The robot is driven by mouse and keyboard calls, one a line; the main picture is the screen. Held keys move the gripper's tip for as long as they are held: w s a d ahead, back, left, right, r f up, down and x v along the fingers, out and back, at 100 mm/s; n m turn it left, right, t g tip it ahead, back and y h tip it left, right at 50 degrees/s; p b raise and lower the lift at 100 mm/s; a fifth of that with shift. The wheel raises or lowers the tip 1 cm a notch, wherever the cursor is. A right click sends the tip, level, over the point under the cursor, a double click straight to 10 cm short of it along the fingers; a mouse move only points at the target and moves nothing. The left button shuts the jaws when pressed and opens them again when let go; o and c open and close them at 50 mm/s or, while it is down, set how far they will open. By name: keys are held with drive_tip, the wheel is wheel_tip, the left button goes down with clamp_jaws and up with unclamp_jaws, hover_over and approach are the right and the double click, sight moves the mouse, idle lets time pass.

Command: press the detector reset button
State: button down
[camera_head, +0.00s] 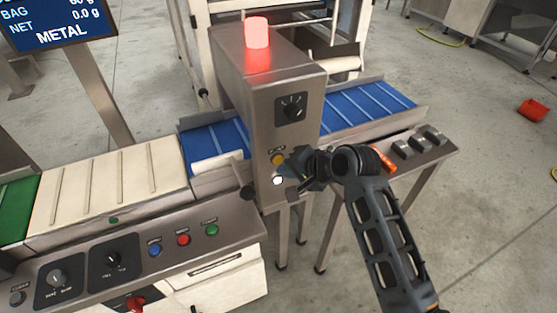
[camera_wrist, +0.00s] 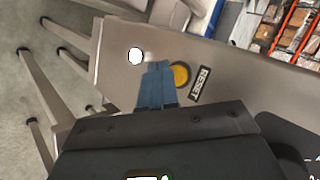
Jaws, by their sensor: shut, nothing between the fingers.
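The detector (camera_head: 275,110) is a grey metal housing over the blue belt, with a lit red lamp (camera_head: 257,33) on top. Its yellow reset button (camera_head: 278,159) sits on the front face below a black dial. In the wrist view the yellow button (camera_wrist: 180,75) is beside a black RESET label (camera_wrist: 199,85). A white round light (camera_wrist: 135,56) is on the same face. My gripper (camera_head: 285,176) is shut and empty, close to the face. In the wrist view its blue-grey fingertips (camera_wrist: 156,68) lie between the white light and the button, nearer the button. I cannot tell whether they touch the face.
A screen (camera_head: 55,22) at upper left reads METAL. A control panel (camera_head: 130,255) with blue, red and green buttons is at lower left. A small table (camera_head: 430,160) with metal blocks and an orange item stands right of the detector. A red bin (camera_head: 533,109) lies on open floor.

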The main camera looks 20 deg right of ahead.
drive_tip(key=shift+w, duration=0.1)
drive_tip(key=shift+w, duration=0.3)
drive_tip(key=shift+w, duration=0.45)
idle(0.8)
drive_tip(key=shift+s+p, duration=0.1)
drive_tip(key=shift+p, duration=0.25)
drive_tip(key=shift+s+p, duration=0.5)
drive_tip(key=shift+s, duration=0.25)
drive_tip(key=shift+s+p, duration=1.4)
drive_tip(key=shift+s, duration=1.1)
